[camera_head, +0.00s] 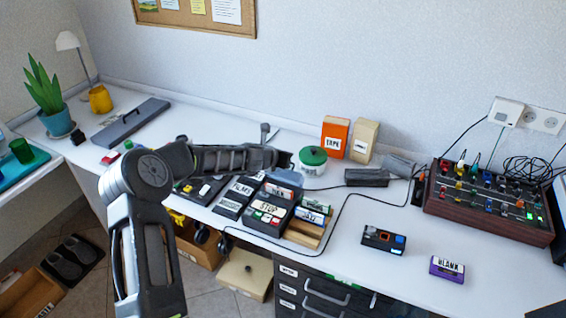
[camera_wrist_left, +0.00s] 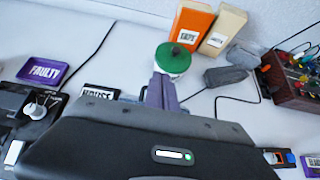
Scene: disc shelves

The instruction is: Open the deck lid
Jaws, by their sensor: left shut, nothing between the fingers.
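A dark box labelled STOP (camera_head: 268,211), with small coloured keys along its front, stands on the desk; it looks like the deck, but I cannot tell its lid apart. Another black device (camera_head: 200,189) lies to its left, partly behind my left arm; it shows with white round parts in the left wrist view (camera_wrist_left: 32,112). My left gripper (camera_head: 287,159) is shut and empty, above and behind the STOP box, near the green-lidded white jar (camera_head: 313,160). Its closed fingers show in the wrist view (camera_wrist_left: 161,92), in front of the jar. My right gripper is not in view.
Cases labelled FILMS (camera_head: 236,196) and others crowd around the STOP box. An orange TAPE box (camera_head: 335,137) and a beige box (camera_head: 362,141) stand behind. A mixer (camera_head: 488,203) is at the right. A purple FAULTY case (camera_wrist_left: 44,72) lies left.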

